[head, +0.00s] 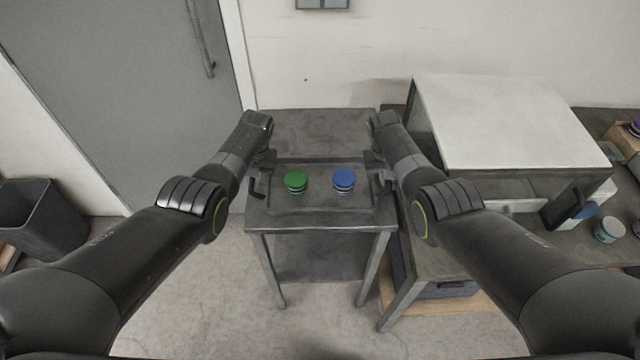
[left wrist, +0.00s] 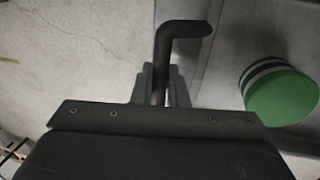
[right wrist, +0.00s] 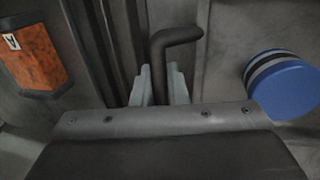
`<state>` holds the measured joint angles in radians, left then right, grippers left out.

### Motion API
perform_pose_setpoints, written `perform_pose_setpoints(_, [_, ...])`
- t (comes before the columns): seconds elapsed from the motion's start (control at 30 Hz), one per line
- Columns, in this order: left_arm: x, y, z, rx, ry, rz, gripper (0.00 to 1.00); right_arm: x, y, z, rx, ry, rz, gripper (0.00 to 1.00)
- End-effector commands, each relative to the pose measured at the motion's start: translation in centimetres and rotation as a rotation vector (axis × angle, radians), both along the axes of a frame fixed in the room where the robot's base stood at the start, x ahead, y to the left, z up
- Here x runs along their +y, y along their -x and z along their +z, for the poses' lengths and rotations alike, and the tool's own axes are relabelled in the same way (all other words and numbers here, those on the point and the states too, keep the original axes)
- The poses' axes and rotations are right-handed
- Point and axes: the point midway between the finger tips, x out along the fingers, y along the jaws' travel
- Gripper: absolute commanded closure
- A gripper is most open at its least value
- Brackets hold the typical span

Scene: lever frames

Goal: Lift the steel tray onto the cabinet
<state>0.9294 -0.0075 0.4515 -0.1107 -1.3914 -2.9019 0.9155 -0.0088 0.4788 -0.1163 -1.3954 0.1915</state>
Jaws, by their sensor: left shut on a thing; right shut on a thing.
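The steel tray (head: 318,200) is dark grey and appears level over the small steel table (head: 318,222); I cannot tell whether it touches the top. It carries a green-lidded jar (head: 296,182) and a blue-lidded jar (head: 344,181), both upright. My left gripper (head: 262,178) is shut on the tray's left handle, a dark bent bar (left wrist: 183,30). My right gripper (head: 379,176) is shut on the right handle, a similar bar (right wrist: 176,38). The cabinet (head: 505,120), with a pale flat top, stands at the right on a bench.
The cabinet's top is clear. A dark door-like panel (head: 568,203) stands out at its front, near a white-and-blue jar (head: 609,229) on the bench. A grey door (head: 125,90) and a dark bin (head: 42,222) are at the left.

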Motion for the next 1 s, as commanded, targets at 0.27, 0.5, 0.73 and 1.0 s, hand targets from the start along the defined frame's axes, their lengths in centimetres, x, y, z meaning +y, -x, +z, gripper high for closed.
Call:
perform_pose_setpoints(0.27, [0.0,-0.1,0.1,-0.002,0.000,0.000,1.00,0.0,-0.1,0.1,-0.002,0.000,0.000,1.00])
perform_pose_setpoints(0.5, [0.0,-0.1,0.5,-0.002,0.000,0.000,1.00,0.0,-0.1,0.5,-0.002,0.000,0.000,1.00])
perform_pose_setpoints(0.73, [0.0,-0.1,2.0,-0.003,0.000,-0.001,1.00,0.0,-0.1,2.0,-0.002,0.000,0.000,1.00])
perform_pose_setpoints(1.0, [0.0,-0.1,4.3,-0.002,0.000,0.000,1.00,0.0,-0.1,4.2,-0.002,0.000,0.000,1.00])
